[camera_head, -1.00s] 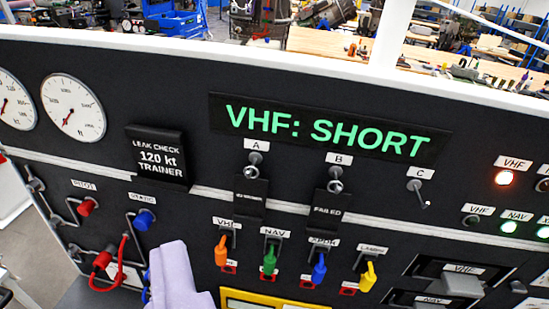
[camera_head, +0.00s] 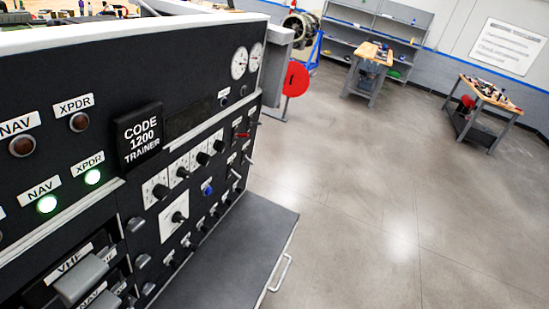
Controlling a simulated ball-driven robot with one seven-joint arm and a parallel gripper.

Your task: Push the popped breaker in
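A black panel (camera_head: 60,135) fills the left side of the view, seen at a steep angle. Its right part carries black knobs (camera_head: 181,172), a blue knob (camera_head: 207,188) and a red-marked switch (camera_head: 243,134). I cannot tell a popped breaker among these small parts. A dark lamp sits under each upper NAV and XPDR label, and the lower NAV lamp (camera_head: 47,204) and XPDR lamp (camera_head: 92,177) glow green. Grey handles (camera_head: 82,278) stick out at the lower left, near a VHF label. My gripper is not in view.
A dark grey shelf (camera_head: 235,255) with a metal handle (camera_head: 281,274) juts out below the panel. Open concrete floor (camera_head: 370,215) lies to the right. Two workbenches (camera_head: 368,72) (camera_head: 490,95) and a grey shelving unit (camera_head: 375,22) stand farther back.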

